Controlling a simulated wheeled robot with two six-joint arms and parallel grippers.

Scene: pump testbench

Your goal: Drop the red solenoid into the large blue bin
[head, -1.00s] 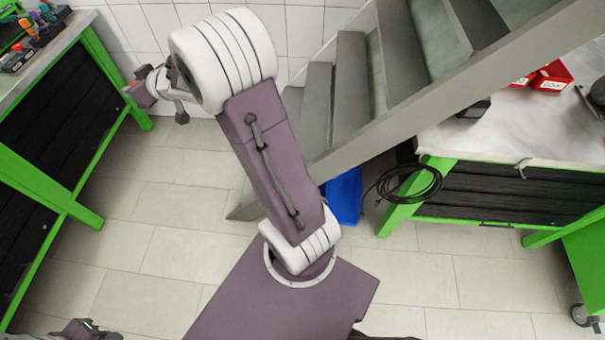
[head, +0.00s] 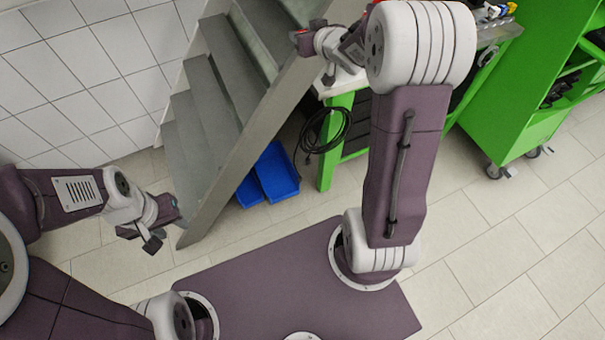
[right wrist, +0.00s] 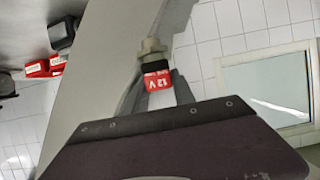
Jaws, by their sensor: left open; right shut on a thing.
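The red solenoid (right wrist: 158,80) shows a "12V" label in the right wrist view, with a black and pale fitting beyond it. My right gripper (head: 308,38) is shut on it, high at the top middle of the head view, near the stair's sloping side. Blue bins stand on the floor beside the stairs; the larger-looking blue bin (head: 278,172) is in the middle of the head view, below and left of the right gripper and well apart from it. My left gripper (head: 160,228) is open and empty at the left, near the foot of the stairs.
Another blue bin (head: 249,191) is partly hidden by the grey stairs (head: 225,105). A coiled black cable (head: 325,130) hangs at the green workbench (head: 332,150). A green wheeled rack (head: 525,95) stands at the right. The tiled floor (head: 530,240) at the right is clear.

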